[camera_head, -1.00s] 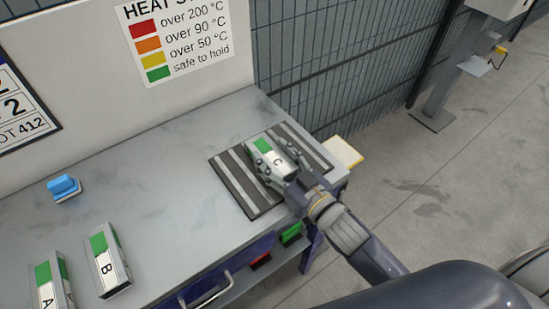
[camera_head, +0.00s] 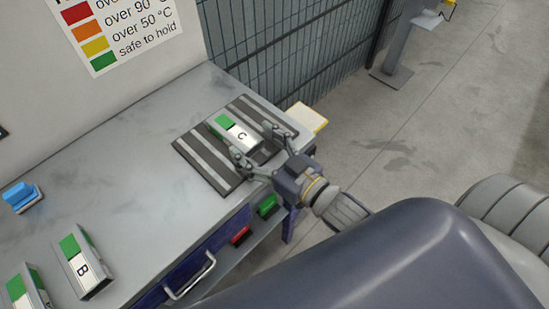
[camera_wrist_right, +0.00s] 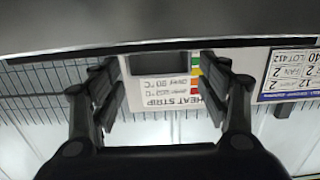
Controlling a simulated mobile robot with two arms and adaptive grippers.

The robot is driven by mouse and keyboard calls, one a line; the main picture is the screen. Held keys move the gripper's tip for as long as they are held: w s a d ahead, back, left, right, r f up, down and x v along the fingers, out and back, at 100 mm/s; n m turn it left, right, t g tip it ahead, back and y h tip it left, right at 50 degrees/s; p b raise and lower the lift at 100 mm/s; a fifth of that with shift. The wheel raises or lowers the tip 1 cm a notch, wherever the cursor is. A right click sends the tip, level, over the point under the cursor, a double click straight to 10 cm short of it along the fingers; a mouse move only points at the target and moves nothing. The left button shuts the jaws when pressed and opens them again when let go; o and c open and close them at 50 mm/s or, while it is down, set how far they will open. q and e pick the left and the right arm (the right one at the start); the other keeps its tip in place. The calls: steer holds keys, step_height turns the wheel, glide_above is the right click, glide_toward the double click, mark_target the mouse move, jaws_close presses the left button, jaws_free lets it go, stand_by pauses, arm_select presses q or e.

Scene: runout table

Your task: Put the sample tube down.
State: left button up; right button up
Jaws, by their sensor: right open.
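The sample tube marked C (camera_head: 235,133), a silvery box-shaped piece with a green patch on top, lies on the black-and-grey striped mat (camera_head: 193,164) on the table. My right gripper (camera_head: 256,146) is open at the tube's near end, one finger on each side and apart from it. In the right wrist view, a dark rectangular end of the tube (camera_wrist_right: 158,63) shows between the spread fingers (camera_wrist_right: 168,85). My left gripper is not in view.
Tube B (camera_head: 83,263) and another green-patched tube (camera_head: 27,290) lie at the lower left of the table (camera_head: 125,150). A blue-topped item (camera_head: 20,197) lies at the left. A mesh fence (camera_head: 285,50) stands behind.

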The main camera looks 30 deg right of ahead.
steer(key=shift+b+v, duration=0.35)
steer(key=shift+v, duration=2.75)
